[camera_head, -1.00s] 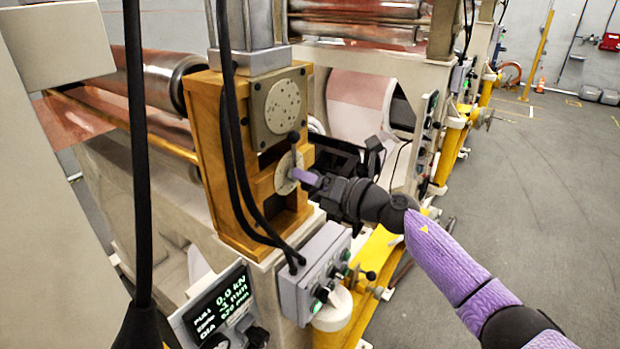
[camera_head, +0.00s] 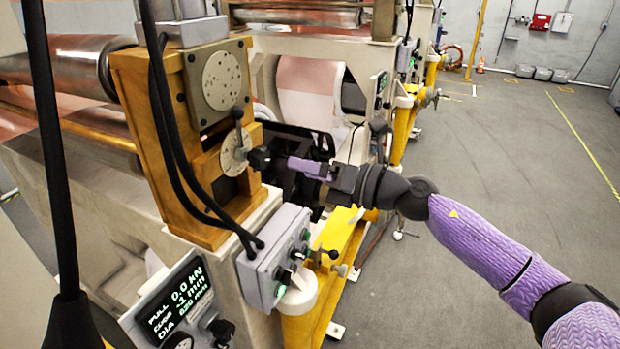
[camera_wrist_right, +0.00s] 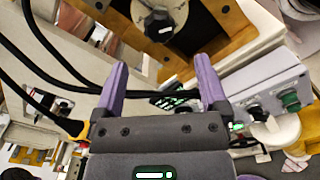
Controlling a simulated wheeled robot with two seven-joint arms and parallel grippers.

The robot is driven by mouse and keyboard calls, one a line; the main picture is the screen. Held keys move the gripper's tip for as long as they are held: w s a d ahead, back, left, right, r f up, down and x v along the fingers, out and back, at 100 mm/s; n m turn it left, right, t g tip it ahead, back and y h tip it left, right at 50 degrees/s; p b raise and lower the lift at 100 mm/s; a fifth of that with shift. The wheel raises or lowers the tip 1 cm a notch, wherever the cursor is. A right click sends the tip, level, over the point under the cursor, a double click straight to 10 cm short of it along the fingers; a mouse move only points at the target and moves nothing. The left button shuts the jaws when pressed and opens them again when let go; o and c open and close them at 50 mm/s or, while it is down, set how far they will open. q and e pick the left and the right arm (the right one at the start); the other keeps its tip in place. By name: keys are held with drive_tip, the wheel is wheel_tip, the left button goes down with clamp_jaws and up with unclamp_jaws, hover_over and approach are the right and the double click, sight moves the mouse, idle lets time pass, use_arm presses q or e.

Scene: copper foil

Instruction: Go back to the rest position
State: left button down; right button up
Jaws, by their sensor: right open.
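My right gripper (camera_head: 291,163) is beside the orange machine block, its purple fingers pointing toward a round pale dial plate (camera_head: 235,152) with a black lever (camera_head: 238,122). In the head view a gap shows between the fingertips and the plate, with a black knob (camera_head: 259,158) close by the tips. In the right wrist view the two purple fingers of my right gripper (camera_wrist_right: 162,85) stand apart with nothing between them. A round black knob (camera_wrist_right: 160,22) lies beyond the fingers there. My left gripper does not show.
A grey button box (camera_head: 275,255) and a display panel (camera_head: 170,305) stand below the block. Black cables (camera_head: 172,140) hang down its front. A yellow rail (camera_head: 345,262) runs under my right arm. Open grey floor (camera_head: 500,150) lies to the right.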

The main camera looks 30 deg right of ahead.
idle(0.3)
